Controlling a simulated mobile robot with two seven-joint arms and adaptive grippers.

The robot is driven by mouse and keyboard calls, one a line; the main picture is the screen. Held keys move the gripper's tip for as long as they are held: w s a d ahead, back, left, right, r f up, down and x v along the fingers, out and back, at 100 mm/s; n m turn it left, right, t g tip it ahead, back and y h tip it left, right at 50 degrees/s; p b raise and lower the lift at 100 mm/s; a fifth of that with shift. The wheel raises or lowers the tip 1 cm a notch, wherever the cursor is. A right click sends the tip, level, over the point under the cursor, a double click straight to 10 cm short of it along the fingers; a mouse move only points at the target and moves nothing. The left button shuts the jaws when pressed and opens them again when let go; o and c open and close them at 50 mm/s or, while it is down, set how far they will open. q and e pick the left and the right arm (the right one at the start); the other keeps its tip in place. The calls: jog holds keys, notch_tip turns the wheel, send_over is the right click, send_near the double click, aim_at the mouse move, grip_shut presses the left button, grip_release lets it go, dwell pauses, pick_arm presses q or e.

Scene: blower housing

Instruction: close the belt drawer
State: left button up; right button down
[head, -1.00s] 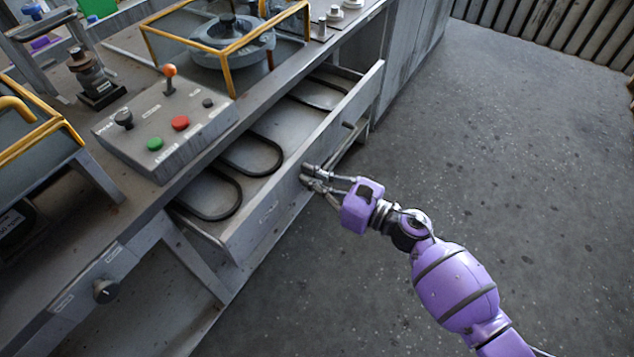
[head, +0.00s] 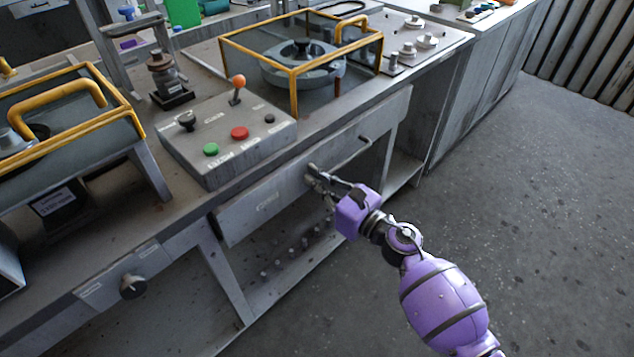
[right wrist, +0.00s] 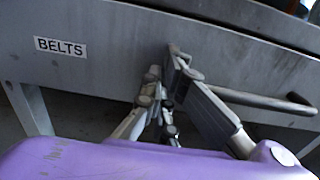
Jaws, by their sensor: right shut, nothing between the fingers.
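The belt drawer (head: 270,203) is a grey drawer under the bench top. Its front looks flush or nearly flush with the bench, and no belts or drawer inside show. In the right wrist view its front (right wrist: 110,50) carries a "BELTS" label (right wrist: 60,47) and a bar handle (right wrist: 265,100). My right gripper (head: 312,175) is shut and empty, with its fingertips at the drawer front, left of the handle (head: 365,143). In the right wrist view the fingertips (right wrist: 165,75) are against or very close to the front; contact is hard to tell. My left gripper is not in view.
A control box (head: 228,140) with buttons and an orange-knobbed lever stands on the bench above the drawer. A yellow-framed guard (head: 296,90) surrounds a round housing behind it. Under the drawer is an open shelf with several small pegs. The floor at right is clear.

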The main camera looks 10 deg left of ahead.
jog(key=v, duration=1.2)
